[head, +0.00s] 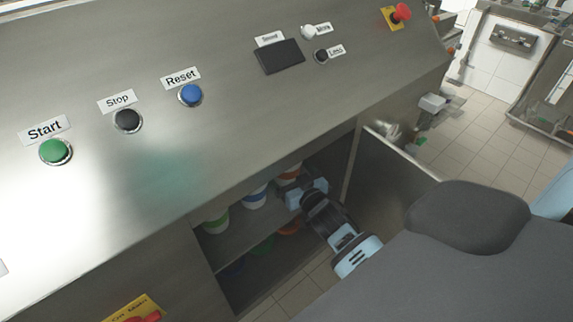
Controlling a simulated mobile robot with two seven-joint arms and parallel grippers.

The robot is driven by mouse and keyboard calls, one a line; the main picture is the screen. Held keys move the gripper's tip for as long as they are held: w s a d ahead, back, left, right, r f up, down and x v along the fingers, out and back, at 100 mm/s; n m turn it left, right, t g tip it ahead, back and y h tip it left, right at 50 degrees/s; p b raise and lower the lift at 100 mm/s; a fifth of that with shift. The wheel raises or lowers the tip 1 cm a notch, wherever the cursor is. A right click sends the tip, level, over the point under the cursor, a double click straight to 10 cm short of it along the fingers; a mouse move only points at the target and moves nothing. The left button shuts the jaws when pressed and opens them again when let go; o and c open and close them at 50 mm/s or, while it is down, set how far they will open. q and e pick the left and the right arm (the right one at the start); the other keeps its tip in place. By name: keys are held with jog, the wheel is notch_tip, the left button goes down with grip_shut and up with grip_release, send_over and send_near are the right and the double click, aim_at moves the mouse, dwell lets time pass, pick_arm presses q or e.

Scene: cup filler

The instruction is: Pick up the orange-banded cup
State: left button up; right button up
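The orange-banded cup (288,174) stands at the right end of a row of cups on the upper shelf of an open cabinet under the panel. Only part of it shows; the panel edge covers its top and my gripper covers its lower right. My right gripper (306,192) reaches into the cabinet opening, right in front of this cup. Its light blue finger parts sit apart, but the tips are too small and hidden to tell whether they touch or hold the cup. My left gripper is out of view.
A blue-banded cup (254,197) and a green-banded cup (215,219) stand left of it. Dim coloured items lie on the level below. The open cabinet door (396,172) is right of my arm. The sloping panel (225,130) overhangs the shelf.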

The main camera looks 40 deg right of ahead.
jog(key=c, duration=1)
jog(key=shift+c, duration=0.2)
jog(key=shift+r, duration=0.55)
jog(key=shift+s+r, duration=0.15)
jog(key=shift+r, duration=0.1)
jog(key=s+a, duration=0.2)
jog(key=s, duration=1.5)
jog(key=shift+s+b, duration=0.3)
jog(key=shift+b, duration=0.05)
